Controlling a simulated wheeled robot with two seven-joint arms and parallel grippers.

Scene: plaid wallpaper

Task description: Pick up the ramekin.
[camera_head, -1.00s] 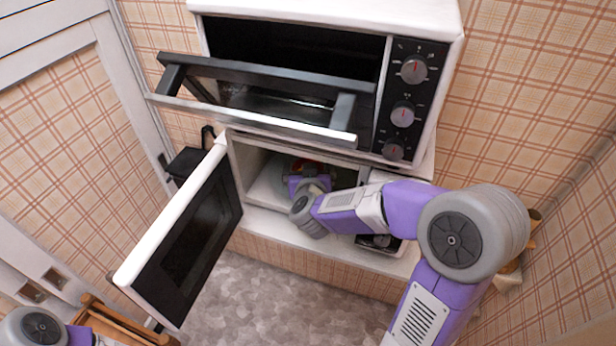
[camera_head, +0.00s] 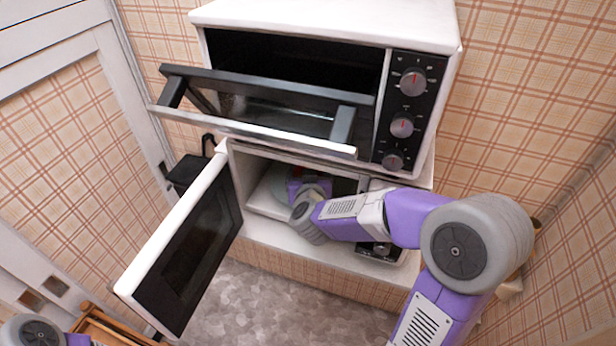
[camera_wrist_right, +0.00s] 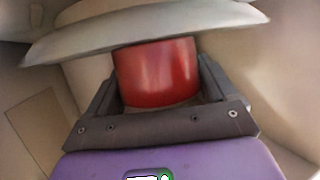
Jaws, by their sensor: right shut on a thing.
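The red ramekin (camera_wrist_right: 157,73) shows in the right wrist view as a smooth round-walled piece between the two fingers of my right gripper (camera_wrist_right: 158,90), which is shut on it. In the head view my right arm reaches into the open lower microwave (camera_head: 258,228). There the right gripper (camera_head: 308,188) is mostly hidden by its own wrist, and only a trace of red shows by it. A pale round dish or plate (camera_wrist_right: 150,22) lies beside the ramekin; whether they touch is unclear. My left arm shows only at the lower left corner, with its gripper out of view.
The microwave door (camera_head: 187,255) stands open to the left. A wooden piece (camera_head: 105,325) stands at the lower left. The grey floor in front is clear.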

